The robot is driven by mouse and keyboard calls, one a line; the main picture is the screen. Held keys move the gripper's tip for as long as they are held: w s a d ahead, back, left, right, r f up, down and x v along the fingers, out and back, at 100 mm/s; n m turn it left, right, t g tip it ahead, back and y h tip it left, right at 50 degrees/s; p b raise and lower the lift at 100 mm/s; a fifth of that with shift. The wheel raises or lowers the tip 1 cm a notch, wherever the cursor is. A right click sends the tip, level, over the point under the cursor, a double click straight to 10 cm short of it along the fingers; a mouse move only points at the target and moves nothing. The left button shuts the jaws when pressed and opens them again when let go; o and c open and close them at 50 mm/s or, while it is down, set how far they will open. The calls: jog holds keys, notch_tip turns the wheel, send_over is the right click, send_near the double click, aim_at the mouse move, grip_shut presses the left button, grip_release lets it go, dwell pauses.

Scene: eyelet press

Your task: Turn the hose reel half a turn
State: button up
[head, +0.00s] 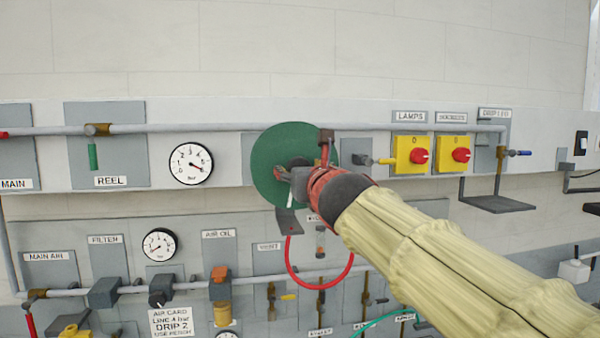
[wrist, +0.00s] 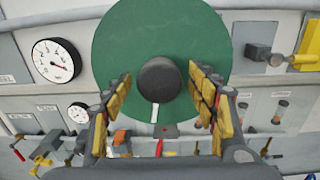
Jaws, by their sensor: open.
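The hose reel is a green disc (head: 268,166) on the grey upper wall panel, with a red hose looping below it. In the wrist view the reel (wrist: 125,50) faces me, with a dark round hub or knob (wrist: 159,79) at its middle and a short white mark below the hub. My gripper (head: 290,175) is in front of the reel and hides part of it. In the wrist view my gripper (wrist: 163,98) is open, its yellow-padded fingers on either side of the hub with gaps showing. I cannot tell how deep the fingertips reach, or whether they touch the disc.
A pressure gauge (head: 191,165) is left of the reel. Yellow switch boxes with red knobs (head: 419,155) are on the right. A grey pipe (head: 220,127) runs across the upper panel. Valves and a second pipe (head: 70,293) fill the panel below.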

jog(key=shift+s, duration=0.15)
jog(key=v, duration=1.1)
jog(key=shift+s, duration=0.35)
jog(key=shift+d, duration=0.1)
